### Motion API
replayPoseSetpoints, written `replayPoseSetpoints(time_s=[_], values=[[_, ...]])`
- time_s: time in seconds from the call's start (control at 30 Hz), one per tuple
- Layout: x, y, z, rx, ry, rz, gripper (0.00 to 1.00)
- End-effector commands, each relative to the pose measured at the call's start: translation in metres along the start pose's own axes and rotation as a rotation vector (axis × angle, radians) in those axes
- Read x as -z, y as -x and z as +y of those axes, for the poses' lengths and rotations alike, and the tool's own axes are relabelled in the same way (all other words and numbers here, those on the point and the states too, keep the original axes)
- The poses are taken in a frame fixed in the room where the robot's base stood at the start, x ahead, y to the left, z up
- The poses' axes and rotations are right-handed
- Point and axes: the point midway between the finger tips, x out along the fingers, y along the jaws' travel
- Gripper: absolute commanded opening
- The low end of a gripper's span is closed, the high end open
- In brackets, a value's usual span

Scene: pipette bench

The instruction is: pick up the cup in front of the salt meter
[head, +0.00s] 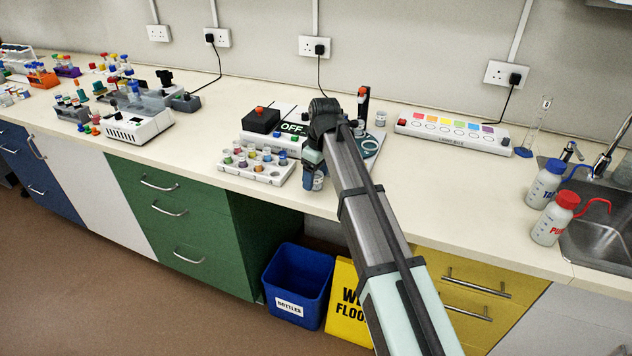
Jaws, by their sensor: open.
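A device with a dark display reading "OFF" (294,128) stands on the bench; I cannot tell for sure that it is the salt meter. My gripper (314,172) is open and points down at the bench's front edge, right of a white rack. A small cup-like vessel (318,182) shows right at the fingertips. The gripper partly hides it, and I cannot tell whether the fingers are around it or beside it. A small pale jar (380,118) stands behind my arm, to the right of an upright orange-topped instrument (363,101).
The white rack (256,171) holds several small capped vials, close left of my gripper. A long white strip with coloured patches (452,130) lies at the back right. Two wash bottles (545,184) stand by the sink (599,244). The bench (465,195) is clear right of my arm.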

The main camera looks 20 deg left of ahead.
Motion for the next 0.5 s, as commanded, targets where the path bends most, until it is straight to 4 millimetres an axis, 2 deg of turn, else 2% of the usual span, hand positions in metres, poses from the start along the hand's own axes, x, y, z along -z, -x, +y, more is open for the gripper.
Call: replayPoseSetpoints(time_s=[0.13, 0.5], values=[[0.0001, 0.0003, 0.0, 0.0, 0.0, 0.0, 0.72], [0.0001, 0.0004, 0.0, 0.0, 0.0, 0.0, 0.37]])
